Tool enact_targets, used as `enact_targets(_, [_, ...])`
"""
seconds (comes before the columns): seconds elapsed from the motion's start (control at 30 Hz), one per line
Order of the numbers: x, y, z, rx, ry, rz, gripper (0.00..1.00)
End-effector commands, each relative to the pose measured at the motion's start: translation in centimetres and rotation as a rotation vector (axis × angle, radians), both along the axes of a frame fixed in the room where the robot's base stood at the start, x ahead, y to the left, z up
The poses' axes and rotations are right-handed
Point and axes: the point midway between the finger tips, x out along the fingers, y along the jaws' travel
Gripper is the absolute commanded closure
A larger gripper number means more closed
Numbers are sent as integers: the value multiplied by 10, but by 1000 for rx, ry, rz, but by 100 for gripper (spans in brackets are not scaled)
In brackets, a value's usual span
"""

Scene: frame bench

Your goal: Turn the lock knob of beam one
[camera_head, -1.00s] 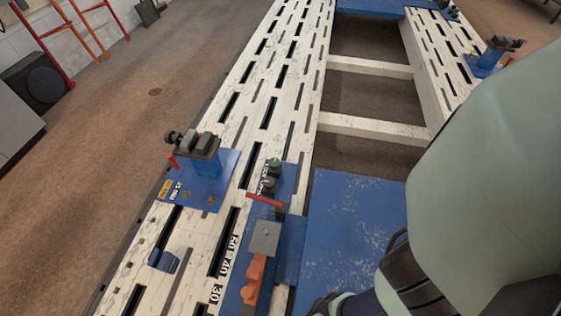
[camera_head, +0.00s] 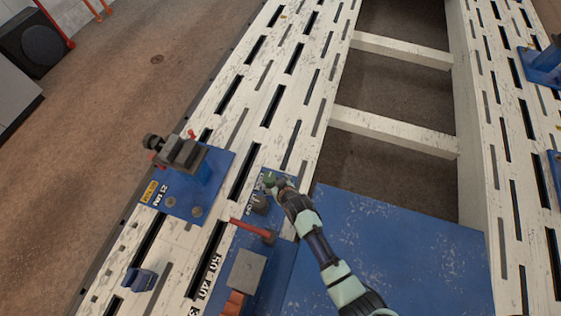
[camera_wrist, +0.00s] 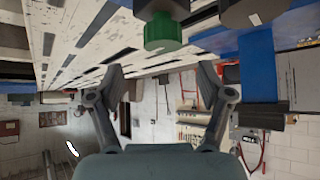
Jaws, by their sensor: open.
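A green knob (camera_head: 269,178) stands at the far end of a blue plate on the slotted white beam (camera_head: 268,104). In the wrist view the green knob (camera_wrist: 162,32) shows at the top, on a dark base. My gripper (camera_head: 276,184) is at the green knob in the head view and partly covers it. In the wrist view my gripper (camera_wrist: 162,76) is open and empty, its fingers either side of the knob's line and the knob just past the tips. I cannot tell if they touch. Which knob is the lock knob is not marked readably.
A dark knob (camera_head: 259,203) and a red lever (camera_head: 252,229) stand close by on the same plate. A blue clamp stand (camera_head: 201,178) is to the left. A blue sheet (camera_head: 385,260) lies to the right. Open gaps lie between the white crossbars.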

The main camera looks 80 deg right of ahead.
Motion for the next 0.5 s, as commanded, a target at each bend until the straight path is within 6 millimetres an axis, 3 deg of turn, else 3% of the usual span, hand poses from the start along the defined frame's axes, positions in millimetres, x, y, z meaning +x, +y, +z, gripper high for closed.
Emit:
enact_targets(0.3, [24, -27, -41, -1, -1, 1, 21])
enact_targets(0.5, [36, -39, -55, -1, 0, 2, 21])
